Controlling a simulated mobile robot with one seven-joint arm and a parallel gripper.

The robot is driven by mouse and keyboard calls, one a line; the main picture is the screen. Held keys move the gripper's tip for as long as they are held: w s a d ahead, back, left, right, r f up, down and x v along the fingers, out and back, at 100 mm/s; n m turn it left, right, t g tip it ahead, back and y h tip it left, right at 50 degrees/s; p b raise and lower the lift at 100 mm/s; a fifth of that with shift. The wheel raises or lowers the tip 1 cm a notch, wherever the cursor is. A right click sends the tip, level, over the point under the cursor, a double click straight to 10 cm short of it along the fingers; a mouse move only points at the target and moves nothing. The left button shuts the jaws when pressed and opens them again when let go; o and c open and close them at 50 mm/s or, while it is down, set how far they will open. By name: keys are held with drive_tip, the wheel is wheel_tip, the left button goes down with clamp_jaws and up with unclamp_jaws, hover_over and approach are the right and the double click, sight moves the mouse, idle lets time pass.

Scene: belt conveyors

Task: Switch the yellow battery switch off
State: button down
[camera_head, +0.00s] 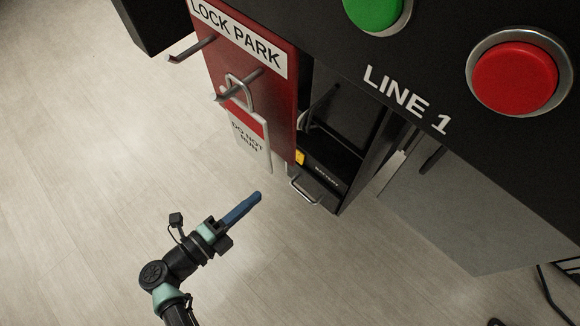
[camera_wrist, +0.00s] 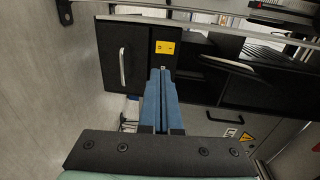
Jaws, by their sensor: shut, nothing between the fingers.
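A small yellow square (camera_head: 299,157) shows at the edge of the dark cabinet, beside the BATTERY lettering, partly behind the red board. In the wrist view a yellow plate (camera_wrist: 165,47) with dark marks sits on the black front, just beyond my fingertips. I take it for the battery switch; its lever position cannot be made out. My gripper (camera_head: 257,195) has its long blue fingers together and empty. In the head view it is left of and below the cabinet, pointing up and right. In the wrist view the fingertips (camera_wrist: 161,70) appear just below the yellow plate; contact cannot be told.
A red LOCK PARK board (camera_head: 240,60) with hooks, a padlock and a DO NOT RUN tag (camera_head: 250,143) hangs near my gripper. The cabinet has a metal handle (camera_head: 304,191). Green (camera_head: 373,10) and red (camera_head: 514,78) buttons are above. Floor at left is clear.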

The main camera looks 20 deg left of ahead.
sight(299, 161)
drive_tip(key=b+x, duration=0.4)
drive_tip(key=x, duration=0.7)
drive_tip(key=shift+d+f+b, duration=0.1)
drive_tip(key=shift+f+b, duration=0.05)
drive_tip(key=shift+b, duration=0.15)
drive_tip(key=shift+w+d, duration=0.2)
drive_tip(key=shift+w, duration=0.35)
drive_tip(key=shift+w+d, duration=0.1)
drive_tip(key=shift+w, duration=0.2)
